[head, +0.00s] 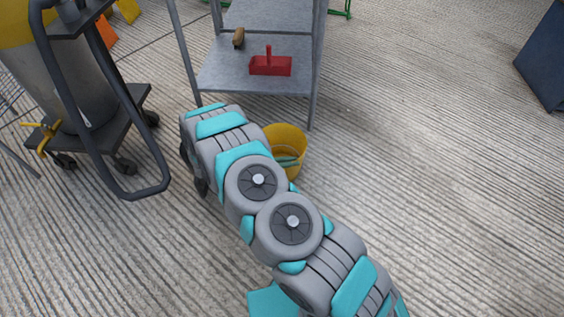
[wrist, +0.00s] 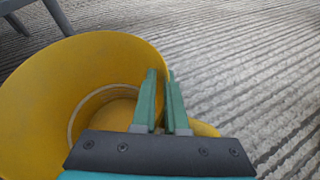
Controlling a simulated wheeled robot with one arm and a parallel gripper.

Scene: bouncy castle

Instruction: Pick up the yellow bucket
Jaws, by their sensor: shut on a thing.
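The yellow bucket (head: 286,140) stands on the floor just in front of the shelf, partly hidden behind my arm in the head view. It also fills the left of the wrist view (wrist: 60,85), upright and open at the top. My gripper (wrist: 163,85) is at the bucket's right side in the wrist view, its two green fingers close together with the bucket's wall between them. One finger is inside the rim, the other outside. In the head view the green fingertips (head: 287,160) show at the bucket's mouth.
A grey metal shelf (head: 255,80) stands behind the bucket, with a red tool (head: 270,65) and a brown object (head: 239,38) on it. A wheeled machine with a dark handle (head: 155,180) is at the left. A dark blue box (head: 543,60) is far right. The floor at right is clear.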

